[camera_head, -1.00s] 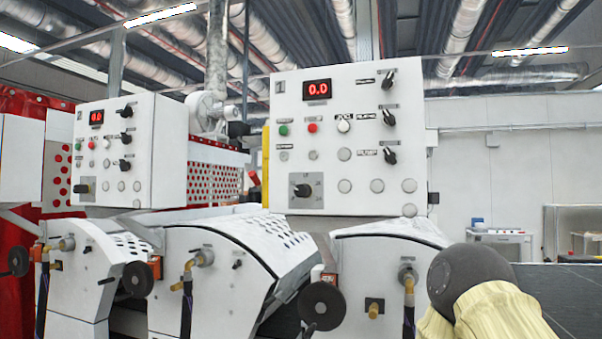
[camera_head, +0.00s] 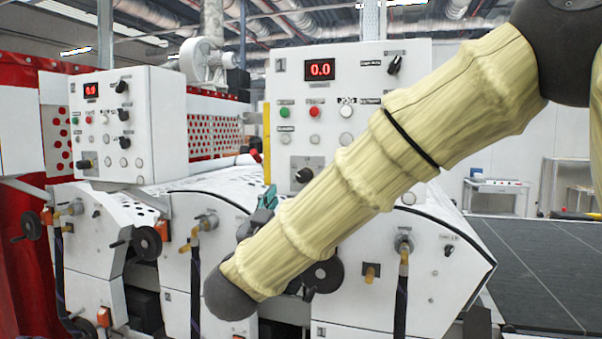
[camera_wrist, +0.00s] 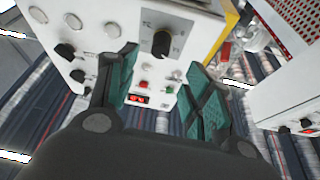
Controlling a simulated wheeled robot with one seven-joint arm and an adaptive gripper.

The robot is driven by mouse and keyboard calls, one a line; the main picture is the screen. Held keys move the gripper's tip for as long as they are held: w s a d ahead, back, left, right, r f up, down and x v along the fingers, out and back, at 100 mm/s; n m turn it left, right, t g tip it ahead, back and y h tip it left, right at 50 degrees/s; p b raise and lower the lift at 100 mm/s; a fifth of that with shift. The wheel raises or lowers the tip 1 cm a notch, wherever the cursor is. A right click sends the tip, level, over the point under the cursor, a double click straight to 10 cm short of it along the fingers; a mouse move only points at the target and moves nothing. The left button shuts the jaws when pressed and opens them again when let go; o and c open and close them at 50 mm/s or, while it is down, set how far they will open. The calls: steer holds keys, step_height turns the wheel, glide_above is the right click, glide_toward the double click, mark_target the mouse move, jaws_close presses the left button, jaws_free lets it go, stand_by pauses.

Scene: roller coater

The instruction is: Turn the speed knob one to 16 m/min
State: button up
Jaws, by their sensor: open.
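Control box 1 (camera_head: 277,145) shows a red display (camera_head: 320,69) reading 0.0. Its large black knob (camera_head: 304,175), on a dial plate at the lower left, is partly behind my arm in the head view. I take this as speed knob one, though its label is unreadable. In the wrist view the knob (camera_wrist: 161,42) appears beyond and between my fingertips, with box 1 seen upside down. My gripper (camera_wrist: 160,60) has teal fingers spread apart with nothing between them. In the head view my gripper (camera_head: 264,205) is partly hidden by my forearm, below and left of the knob.
Box 1 also carries a green button (camera_head: 284,113), a red button (camera_head: 314,111) and smaller black selector knobs (camera_head: 394,65). Box 2 (camera_head: 140,120) stands to the left, its display (camera_head: 91,90) lit. A black handwheel (camera_head: 147,243) juts out below.

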mark_target(301, 179)
steer(key=p+x, duration=0.5)
steer(key=x, duration=0.4)
steer(key=shift+r, duration=0.1)
steer(key=shift+p+x, duration=0.4)
steer(key=shift+x, duration=0.4)
steer(key=c, duration=1)
